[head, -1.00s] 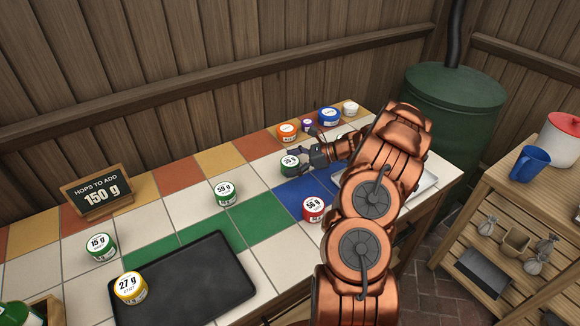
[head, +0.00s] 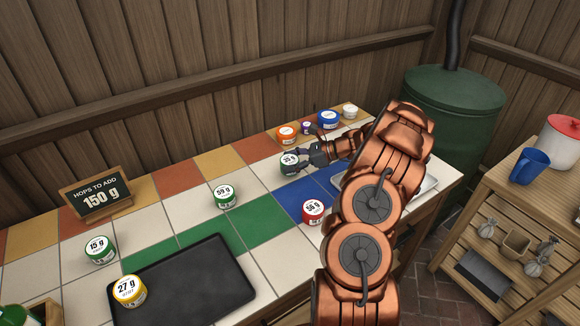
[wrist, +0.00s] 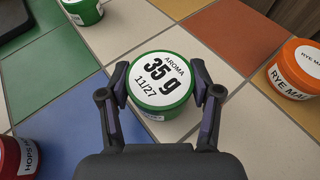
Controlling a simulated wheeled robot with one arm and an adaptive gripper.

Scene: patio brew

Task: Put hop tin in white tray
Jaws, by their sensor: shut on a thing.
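A green hop tin (wrist: 160,82) with a white lid label reading "AROMA 35 g 11/27" sits between my fingers in the wrist view. My gripper (wrist: 163,92) is shut on it, one finger on each side. In the head view the tin (head: 289,161) is on the tiled counter, and my gripper (head: 301,158) reaches it from the right. Whether the tin touches the tiles is hard to tell. The white tray (head: 429,186) lies at the right end of the counter, mostly hidden behind my arm.
Other tins stand around: green 59 g (head: 225,195), red 56 g (head: 312,211), green 15 g (head: 100,249), orange (head: 287,135), blue (head: 328,119) and white (head: 350,111). A yellow 27 g tin (head: 128,290) is on a black tray (head: 205,288). A sign (head: 97,198) reads "HOPS TO ADD 150 g".

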